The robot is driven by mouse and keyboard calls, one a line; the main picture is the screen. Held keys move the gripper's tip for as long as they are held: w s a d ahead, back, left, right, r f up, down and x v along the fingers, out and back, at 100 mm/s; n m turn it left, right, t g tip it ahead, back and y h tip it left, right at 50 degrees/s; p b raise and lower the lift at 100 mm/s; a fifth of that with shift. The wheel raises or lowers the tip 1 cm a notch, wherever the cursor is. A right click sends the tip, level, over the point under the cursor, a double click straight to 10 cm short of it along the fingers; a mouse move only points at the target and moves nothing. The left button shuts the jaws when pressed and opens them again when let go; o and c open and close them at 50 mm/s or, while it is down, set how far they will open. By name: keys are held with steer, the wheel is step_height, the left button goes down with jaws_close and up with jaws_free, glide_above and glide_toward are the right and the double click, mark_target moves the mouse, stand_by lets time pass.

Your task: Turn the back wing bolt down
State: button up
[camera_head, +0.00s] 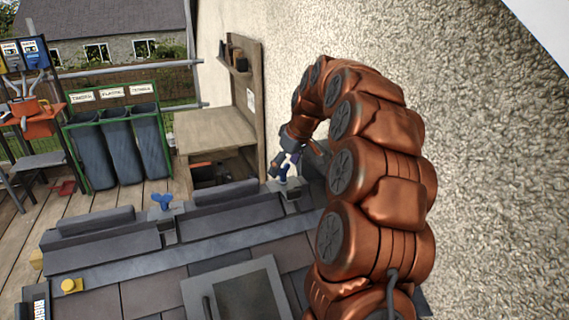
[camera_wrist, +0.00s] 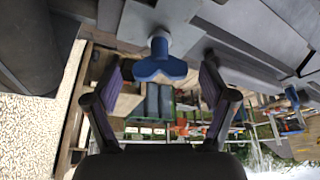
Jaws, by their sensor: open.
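A blue wing bolt (camera_head: 284,172) stands on a dark clamp block on the roof ridge near the wall, below my gripper (camera_head: 285,160) in the head view. In the wrist view this bolt (camera_wrist: 160,66) appears between the two fingertips of my gripper (camera_wrist: 165,72), its wings spread sideways. The fingers are open, with a gap on each side of the bolt. I cannot tell how deep the bolt sits between them. A second blue wing bolt (camera_head: 162,202) stands further left on the ridge; a blue piece, probably this bolt, shows small at the right of the wrist view (camera_wrist: 292,96).
The rough wall (camera_head: 480,150) runs close along my arm's right side. A wooden shelf unit (camera_head: 215,130) stands beyond the ridge. Grey bins in a green rack (camera_head: 118,140) are at the left. A roof window (camera_head: 240,292) and a yellow knob (camera_head: 71,286) are in front.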

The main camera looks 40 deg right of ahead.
steer(key=shift+f, duration=0.1)
steer(key=shift+c, duration=0.4)
steer(key=c, duration=1.1)
